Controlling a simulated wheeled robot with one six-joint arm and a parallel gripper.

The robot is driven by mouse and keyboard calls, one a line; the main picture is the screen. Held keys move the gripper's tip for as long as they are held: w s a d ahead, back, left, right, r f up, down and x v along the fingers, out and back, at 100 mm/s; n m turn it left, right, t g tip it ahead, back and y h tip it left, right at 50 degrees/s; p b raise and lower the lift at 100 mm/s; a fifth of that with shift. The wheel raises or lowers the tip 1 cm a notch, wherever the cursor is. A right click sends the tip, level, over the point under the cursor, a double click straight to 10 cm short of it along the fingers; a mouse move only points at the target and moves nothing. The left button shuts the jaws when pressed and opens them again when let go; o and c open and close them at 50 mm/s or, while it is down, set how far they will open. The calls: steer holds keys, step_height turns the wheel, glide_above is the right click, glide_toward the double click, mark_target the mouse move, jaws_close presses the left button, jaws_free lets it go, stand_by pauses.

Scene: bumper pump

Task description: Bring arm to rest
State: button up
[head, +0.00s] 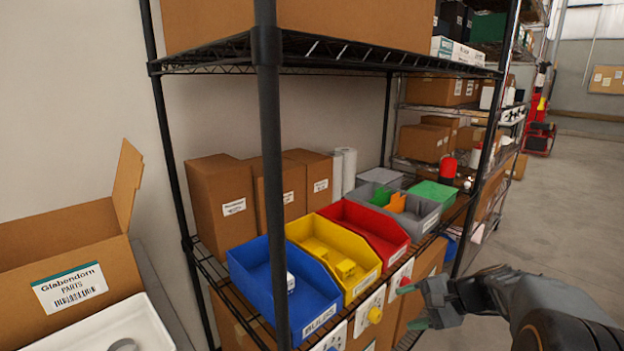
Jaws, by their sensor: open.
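My gripper (420,306) is at the lower right of the head view, in front of the wire shelf's front edge. Its two greenish fingertips are apart and nothing shows between them. My dark grey arm (540,296) reaches in from the lower right corner. The gripper is to the right of the shelf bins and apart from them as far as I can see.
Blue (312,303), yellow (354,248), red (385,238) and grey (425,217) bins stand on the wire shelf. A black shelf post (273,180) rises in front. An open Glabendorn carton (112,262) and white tray (150,325) are at left. Floor (560,225) at right is clear.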

steer(key=s+a+r+n+h+p, duration=0.3)
steer(key=s+r+n+h+p, duration=0.2)
steer(key=r+p, duration=0.3)
steer(key=s+a+r+n+h+p, duration=0.3)
steer(key=s+r+n+h+p, duration=0.1)
steer(key=s+r+p, duration=0.4)
steer(key=shift+s+r+n+g+h, duration=0.2)
steer(key=shift+r+n+g+h, duration=0.2)
steer(key=shift+r+n, duration=0.5)
